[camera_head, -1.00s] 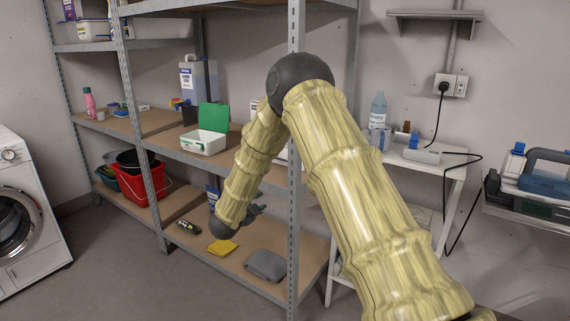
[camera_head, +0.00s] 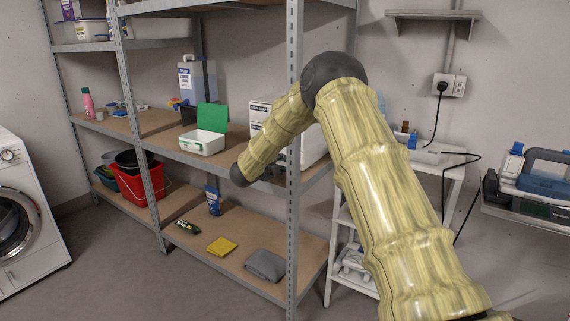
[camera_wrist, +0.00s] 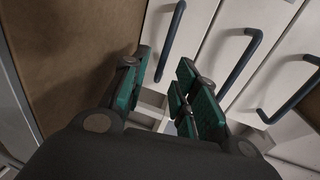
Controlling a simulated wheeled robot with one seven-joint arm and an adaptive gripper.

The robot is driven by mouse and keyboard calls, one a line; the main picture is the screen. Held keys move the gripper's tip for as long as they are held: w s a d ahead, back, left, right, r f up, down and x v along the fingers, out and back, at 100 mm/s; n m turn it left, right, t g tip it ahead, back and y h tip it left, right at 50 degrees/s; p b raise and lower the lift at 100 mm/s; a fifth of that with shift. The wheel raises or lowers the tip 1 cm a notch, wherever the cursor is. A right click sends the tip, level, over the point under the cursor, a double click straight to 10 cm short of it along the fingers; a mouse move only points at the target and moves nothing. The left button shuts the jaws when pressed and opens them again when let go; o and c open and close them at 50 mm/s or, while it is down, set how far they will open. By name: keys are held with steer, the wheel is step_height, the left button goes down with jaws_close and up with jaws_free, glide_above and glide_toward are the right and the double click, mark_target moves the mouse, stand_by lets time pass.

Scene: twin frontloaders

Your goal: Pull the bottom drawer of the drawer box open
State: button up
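The white drawer box (camera_head: 314,148) stands on the middle shelf, partly hidden by my arm and a shelf post. In the wrist view its white drawer fronts (camera_wrist: 208,52) carry dark blue bar handles. The leftmost handle (camera_wrist: 173,38), nearest the brown shelf board, appears to be the bottom drawer's. The middle handle (camera_wrist: 240,70) and another handle (camera_wrist: 290,102) lie to its right. My gripper (camera_wrist: 165,72) is open, with green-padded fingers on either side of the leftmost handle's line. I cannot tell whether they touch it. The drawers look shut.
The shelf board (camera_wrist: 75,60) runs close along the left finger. An open green-lidded box (camera_head: 205,140) sits left on the same shelf. A yellow cloth (camera_head: 221,246) and grey cloth (camera_head: 267,265) lie below.

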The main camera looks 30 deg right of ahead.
steer(key=shift+x, duration=1.15)
jaws_close()
